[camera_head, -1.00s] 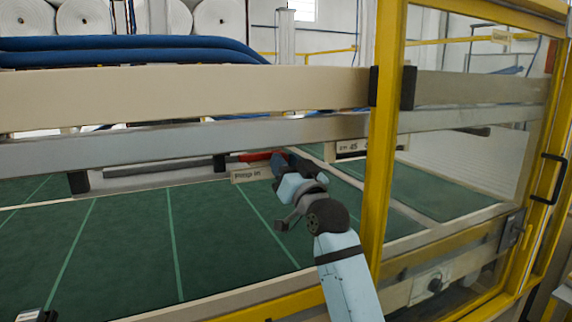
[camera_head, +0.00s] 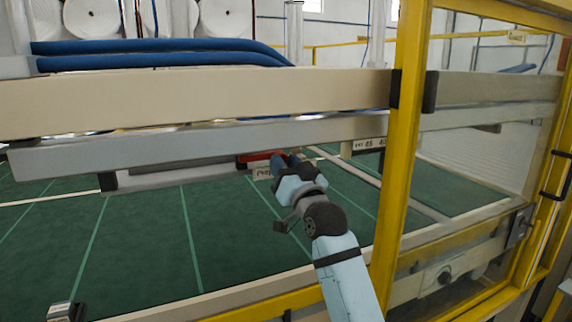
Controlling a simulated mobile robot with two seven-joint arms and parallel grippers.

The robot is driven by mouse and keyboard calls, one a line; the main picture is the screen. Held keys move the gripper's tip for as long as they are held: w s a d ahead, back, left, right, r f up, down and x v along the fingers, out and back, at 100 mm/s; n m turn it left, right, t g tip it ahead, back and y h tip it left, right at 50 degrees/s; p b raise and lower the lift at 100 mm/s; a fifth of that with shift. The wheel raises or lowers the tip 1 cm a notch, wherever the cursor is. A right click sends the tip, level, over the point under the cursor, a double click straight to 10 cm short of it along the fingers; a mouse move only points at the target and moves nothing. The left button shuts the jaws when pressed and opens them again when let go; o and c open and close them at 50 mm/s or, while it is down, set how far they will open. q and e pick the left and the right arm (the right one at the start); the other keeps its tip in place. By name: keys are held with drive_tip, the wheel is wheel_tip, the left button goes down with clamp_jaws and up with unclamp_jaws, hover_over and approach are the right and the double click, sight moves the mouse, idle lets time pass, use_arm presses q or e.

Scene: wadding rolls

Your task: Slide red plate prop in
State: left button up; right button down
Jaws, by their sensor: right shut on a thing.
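The red plate prop (camera_head: 258,157) shows as a short red bar under the long grey metal beam, just above a small pale label (camera_head: 262,173). My right gripper (camera_head: 282,163) is shut on the red prop's right part and hides some of it. The gripper also covers the right end of the label. My right arm reaches up from the bottom of the view. My left gripper is not in view.
The grey beam (camera_head: 200,141) and a cream beam (camera_head: 200,93) run across above the green bed (camera_head: 140,240). A yellow post (camera_head: 400,160) stands close right of my arm. Blue rolls (camera_head: 150,55) lie behind the beams.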

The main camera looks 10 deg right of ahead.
drive_tip(key=c, duration=1.1)
unclamp_jaws()
drive_tip(key=shift+a, duration=0.15)
drive_tip(key=o, duration=0.3)
drive_tip(key=shift+a, duration=0.2)
drive_tip(key=shift+d, duration=0.15)
drive_tip(key=b+v, duration=0.1)
drive_tip(key=v, duration=1.3)
drive_tip(key=shift+b, duration=0.4)
